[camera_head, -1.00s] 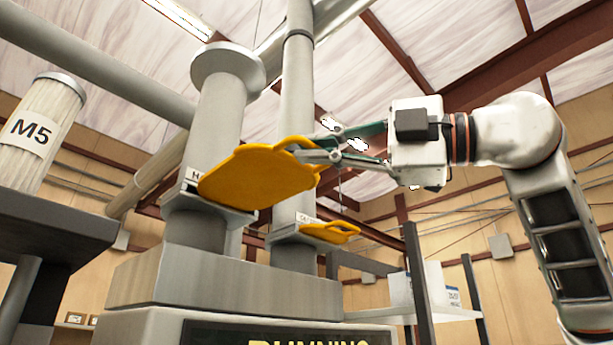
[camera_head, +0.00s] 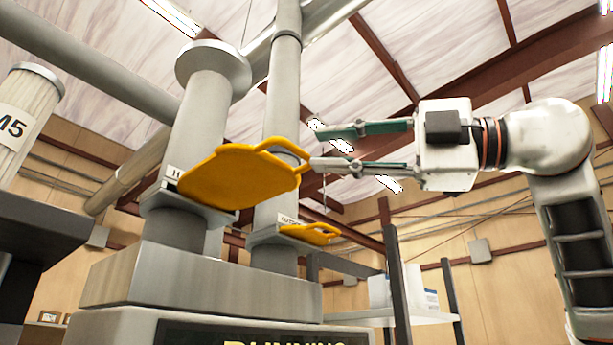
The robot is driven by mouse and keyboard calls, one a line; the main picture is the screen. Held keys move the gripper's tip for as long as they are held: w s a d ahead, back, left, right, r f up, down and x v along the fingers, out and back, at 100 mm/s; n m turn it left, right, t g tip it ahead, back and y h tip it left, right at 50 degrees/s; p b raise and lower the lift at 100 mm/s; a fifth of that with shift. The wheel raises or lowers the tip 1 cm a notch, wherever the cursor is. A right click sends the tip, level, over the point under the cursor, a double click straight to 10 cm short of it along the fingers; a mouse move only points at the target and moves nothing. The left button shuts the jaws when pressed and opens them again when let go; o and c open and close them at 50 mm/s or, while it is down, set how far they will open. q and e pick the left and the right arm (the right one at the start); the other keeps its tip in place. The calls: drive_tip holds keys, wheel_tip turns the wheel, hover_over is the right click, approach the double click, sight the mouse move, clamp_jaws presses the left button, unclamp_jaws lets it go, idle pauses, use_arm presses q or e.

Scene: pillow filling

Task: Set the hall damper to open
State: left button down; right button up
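A yellow damper plate (camera_head: 225,178) with a loop handle sticks out to the right from a slot in the wide grey pipe (camera_head: 205,115). A label beginning with "H" (camera_head: 173,173) sits at that slot. A smaller yellow plate (camera_head: 310,234) sticks out of the thinner pipe (camera_head: 283,110) behind, under its own label (camera_head: 289,220). My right gripper (camera_head: 316,148) is open, its fingers apart, just right of the larger plate's handle. The lower fingertip is very close to the handle; I cannot tell if they touch. My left gripper does not show.
The pipes rise from a grey machine (camera_head: 200,280) with a partly cut-off lit sign. A canister marked "M5" (camera_head: 28,115) stands on a dark stand at left. A shelf with boxes (camera_head: 405,290) is at right behind.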

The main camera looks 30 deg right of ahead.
drive_tip(key=v, duration=0.7)
idle(0.6)
